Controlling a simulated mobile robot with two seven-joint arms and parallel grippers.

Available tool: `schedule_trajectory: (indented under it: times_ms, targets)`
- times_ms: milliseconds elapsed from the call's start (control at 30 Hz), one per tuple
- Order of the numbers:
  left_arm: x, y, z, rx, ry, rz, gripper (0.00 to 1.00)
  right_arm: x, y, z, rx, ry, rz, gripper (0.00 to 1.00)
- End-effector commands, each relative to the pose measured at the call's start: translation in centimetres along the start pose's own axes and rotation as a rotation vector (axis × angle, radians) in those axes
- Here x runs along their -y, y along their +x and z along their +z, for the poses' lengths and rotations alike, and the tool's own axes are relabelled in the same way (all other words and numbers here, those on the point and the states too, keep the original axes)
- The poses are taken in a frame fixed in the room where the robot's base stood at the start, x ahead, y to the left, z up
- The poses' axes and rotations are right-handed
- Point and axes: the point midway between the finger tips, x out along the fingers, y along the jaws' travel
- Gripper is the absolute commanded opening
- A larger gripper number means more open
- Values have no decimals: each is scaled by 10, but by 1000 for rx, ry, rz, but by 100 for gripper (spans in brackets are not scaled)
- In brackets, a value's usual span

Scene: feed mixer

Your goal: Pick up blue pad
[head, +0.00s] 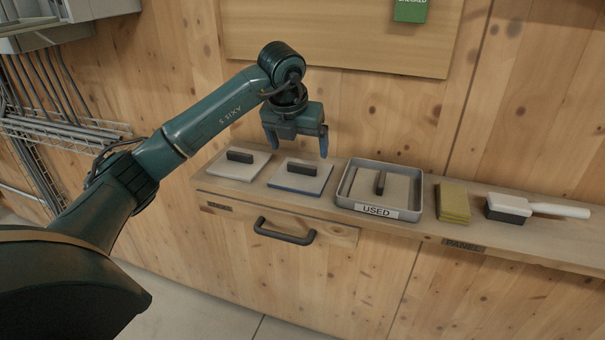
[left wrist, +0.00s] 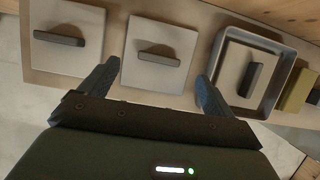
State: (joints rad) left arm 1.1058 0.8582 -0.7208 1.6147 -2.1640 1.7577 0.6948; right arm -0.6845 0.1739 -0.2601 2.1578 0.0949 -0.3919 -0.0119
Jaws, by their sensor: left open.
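The blue pad (head: 312,183) lies flat on the wooden shelf, with a pale top, a blue edge and a dark bar handle (head: 299,168). In the left wrist view the blue pad (left wrist: 147,76) is the middle one, and its handle (left wrist: 160,59) runs nearly across the picture. My left gripper (head: 298,144) is open and empty above the pad, apart from it. In the left wrist view its fingers (left wrist: 155,76) stand to either side of the pad's near part, short of the handle. My right gripper is not in view.
A similar white pad (head: 229,163) lies left of the blue one. On the right stand a grey tray (head: 375,210) labelled USED with a pad in it, yellow sponges (head: 453,203) and a white-handled brush (head: 560,210). A wooden wall is close behind the shelf (head: 428,228).

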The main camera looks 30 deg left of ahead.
Motion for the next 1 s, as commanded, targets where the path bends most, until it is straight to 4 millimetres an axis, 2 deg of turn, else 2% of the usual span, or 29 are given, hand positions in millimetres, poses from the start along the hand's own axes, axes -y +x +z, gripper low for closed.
schedule_trajectory:
  times_ms: [167,500,767,1000]
  targets:
    - [0,12,-2,-3,2,0,89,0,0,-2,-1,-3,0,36]
    - [0,56,-6,-2,1,-2,89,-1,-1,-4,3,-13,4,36]
    - [0,59,-6,0,2,-2,89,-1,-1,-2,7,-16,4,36]
    - [0,58,-6,0,2,-2,70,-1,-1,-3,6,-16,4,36]
